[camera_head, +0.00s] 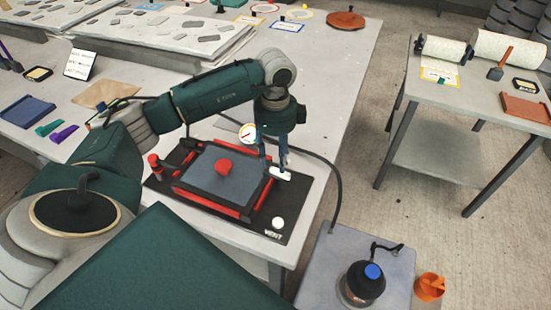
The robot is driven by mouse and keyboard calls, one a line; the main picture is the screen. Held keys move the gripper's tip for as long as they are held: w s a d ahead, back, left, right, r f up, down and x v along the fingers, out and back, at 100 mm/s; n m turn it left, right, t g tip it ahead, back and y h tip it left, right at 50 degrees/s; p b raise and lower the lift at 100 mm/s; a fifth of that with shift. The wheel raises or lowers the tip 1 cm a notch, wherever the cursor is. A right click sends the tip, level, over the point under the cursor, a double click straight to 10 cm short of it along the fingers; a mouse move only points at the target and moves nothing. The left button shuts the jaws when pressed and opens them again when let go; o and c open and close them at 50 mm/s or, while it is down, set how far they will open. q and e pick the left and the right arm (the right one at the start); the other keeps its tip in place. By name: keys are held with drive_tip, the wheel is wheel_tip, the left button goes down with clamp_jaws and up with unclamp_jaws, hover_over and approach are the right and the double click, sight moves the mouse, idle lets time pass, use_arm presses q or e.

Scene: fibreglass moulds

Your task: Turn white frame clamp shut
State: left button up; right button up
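A mould unit with a red frame (212,203) and a grey panel (222,180) sits on a black base near the table's front corner. A white clamp piece (281,174) lies at the right edge of the frame. My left gripper (273,168) points down right at this white piece, its two dark fingers apart. One fingertip overlaps the white piece in the picture, and I cannot tell whether they touch. The exact pose of the clamp is partly hidden by the fingers. My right gripper is not in view.
A round gauge (248,133) stands behind the frame, and a white knob (278,222) marked VENT is at the front corner. A black hose (338,190) hangs off the table. A pump (364,284) stands lower right.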

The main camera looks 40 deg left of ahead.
sight(275, 171)
use_arm(q)
wheel_tip(275, 171, up, 8)
drive_tip(key=shift+s+f, duration=0.1)
drive_tip(key=shift+f, duration=0.1)
idle(0.6)
